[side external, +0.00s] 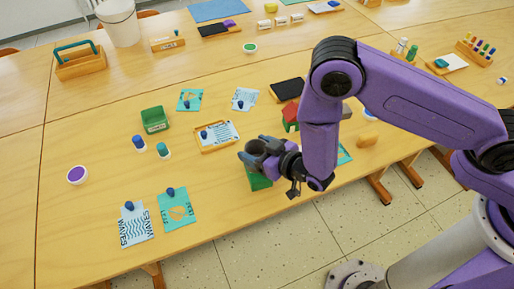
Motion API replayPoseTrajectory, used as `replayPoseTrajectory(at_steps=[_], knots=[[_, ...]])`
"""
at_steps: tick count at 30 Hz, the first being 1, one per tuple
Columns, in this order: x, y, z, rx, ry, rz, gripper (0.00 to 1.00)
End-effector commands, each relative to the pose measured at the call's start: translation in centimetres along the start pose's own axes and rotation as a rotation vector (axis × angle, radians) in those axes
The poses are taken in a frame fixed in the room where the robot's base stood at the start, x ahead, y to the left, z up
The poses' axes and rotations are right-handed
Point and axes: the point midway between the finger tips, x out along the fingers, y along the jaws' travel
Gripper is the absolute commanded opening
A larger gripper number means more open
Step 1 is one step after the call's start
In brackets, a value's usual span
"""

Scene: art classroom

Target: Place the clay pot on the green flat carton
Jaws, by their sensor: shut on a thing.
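My gripper (252,154) is low over the front part of the table, shut on the clay pot (257,146). The pot looks dark grey-brown and roughly upright, with its open mouth facing up. The green flat carton (260,183) lies on the table just below the gripper, near the front edge. My gripper and pot hide its back part. The pot appears over the carton's back side; I cannot tell whether they touch.
A green open box (154,119) stands to the left. A framed card tray (216,136) lies just behind-left of the pot. A red-and-green block house (290,115) stands close behind the arm. Printed sheets (176,211) lie front-left. Bare table lies left of the carton.

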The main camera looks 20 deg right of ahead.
Motion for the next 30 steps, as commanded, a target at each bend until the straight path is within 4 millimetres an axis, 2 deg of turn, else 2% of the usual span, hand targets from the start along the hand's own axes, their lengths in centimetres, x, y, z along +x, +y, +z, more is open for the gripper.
replayPoseTrajectory(at_steps=[4,5,6,7,19,23,30], knots=[[0.1,0.0,0.3,-0.001,0.000,0.000,0.33],[0.1,0.0,0.3,-0.001,-0.001,0.000,0.76],[0.1,0.0,0.3,-0.001,-0.001,0.000,0.89],[0.1,0.0,0.3,-0.001,-0.001,0.000,0.95],[-0.1,0.0,-0.1,0.000,0.000,0.000,0.95],[-1.6,0.0,0.1,-0.002,-0.004,0.000,0.95],[-6.0,-0.1,0.1,-0.005,-0.003,-0.003,0.95]])
